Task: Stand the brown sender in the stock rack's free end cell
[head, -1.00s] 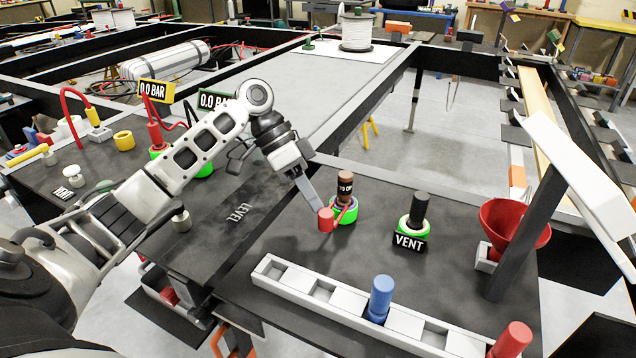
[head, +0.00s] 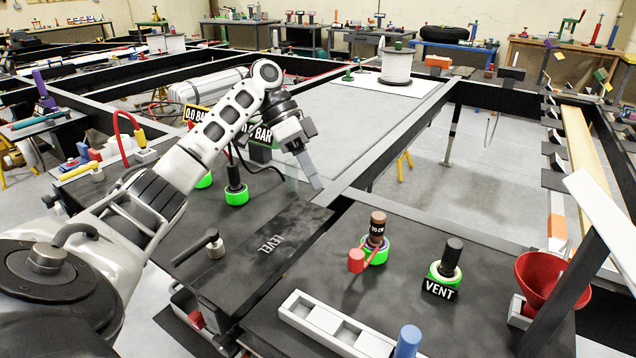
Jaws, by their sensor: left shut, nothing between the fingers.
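The brown sender (head: 377,228), with a label on its body, stands upright in a green-ringed socket (head: 374,254) on the dark bench. A red float (head: 356,260) on a red arm sticks out at its left. The white stock rack (head: 322,318) is at the bottom of the head view; its far left cell looks empty. A blue sender (head: 408,342) stands in it further right, and the rack's right end is cut off by the frame. My left gripper (head: 317,182) is shut and empty, above and left of the brown sender, apart from it. My right gripper is not in view.
A dark piece in a green ring marked VENT (head: 452,256) stands right of the brown sender. A red funnel (head: 552,280) and a slanted post are at the right. A black lever (head: 200,246) and LEVEL plate (head: 278,243) lie left. Bench between the sender and rack is clear.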

